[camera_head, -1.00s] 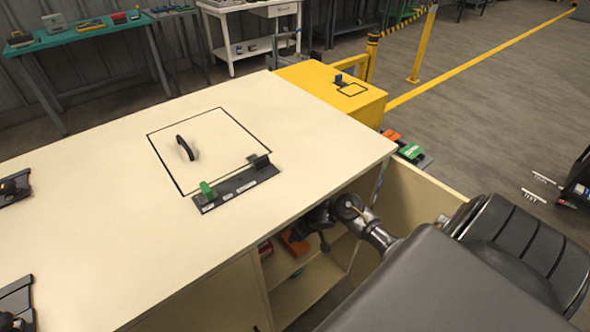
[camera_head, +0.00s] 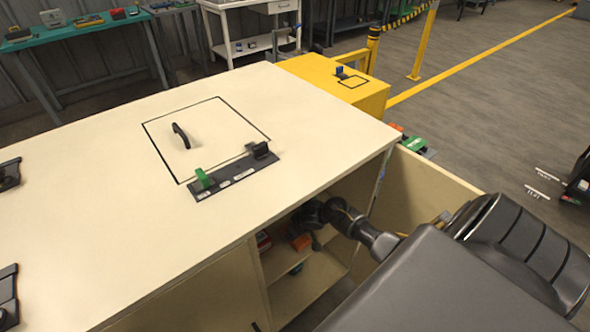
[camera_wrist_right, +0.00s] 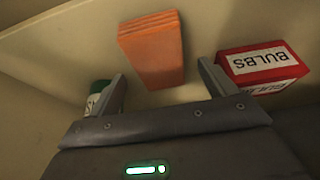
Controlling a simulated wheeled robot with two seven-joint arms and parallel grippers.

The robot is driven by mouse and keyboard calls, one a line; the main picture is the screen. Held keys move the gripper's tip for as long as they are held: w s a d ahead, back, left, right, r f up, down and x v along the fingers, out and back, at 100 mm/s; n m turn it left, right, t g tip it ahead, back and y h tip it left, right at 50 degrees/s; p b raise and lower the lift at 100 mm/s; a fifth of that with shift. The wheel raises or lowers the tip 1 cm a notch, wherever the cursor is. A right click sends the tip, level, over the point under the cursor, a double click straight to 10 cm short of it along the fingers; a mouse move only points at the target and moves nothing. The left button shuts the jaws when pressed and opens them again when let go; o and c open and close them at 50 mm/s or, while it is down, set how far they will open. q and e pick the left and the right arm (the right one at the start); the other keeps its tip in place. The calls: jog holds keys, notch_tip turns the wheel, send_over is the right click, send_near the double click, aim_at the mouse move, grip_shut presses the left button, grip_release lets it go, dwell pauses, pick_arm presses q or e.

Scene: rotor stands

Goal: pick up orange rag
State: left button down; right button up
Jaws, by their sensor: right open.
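The orange rag (camera_wrist_right: 152,48), a folded block with layered edges, stands in the cabinet compartment. In the right wrist view it is ahead of and between the fingers of my right gripper (camera_wrist_right: 160,86), which is open and empty. In the head view, a small part of the orange rag (camera_head: 300,242) shows inside the open cabinet, partly hidden behind my right arm. The right fingertips are hard to make out there. My left gripper is not in view.
A red BULBS box (camera_wrist_right: 263,70) is close to the right finger, and a green and white item (camera_wrist_right: 98,92) is by the left finger. The cream tabletop (camera_head: 90,210) overhangs the compartment. A black stand with a green block (camera_head: 232,172) sits on top.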

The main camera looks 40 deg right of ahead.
jog(key=shift+x, duration=0.95)
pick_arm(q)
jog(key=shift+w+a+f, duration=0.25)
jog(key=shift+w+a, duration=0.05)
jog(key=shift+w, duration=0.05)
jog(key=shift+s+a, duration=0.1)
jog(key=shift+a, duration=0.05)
pick_arm(e)
jog(key=c, duration=1.1)
jog(key=shift+r, duration=0.2)
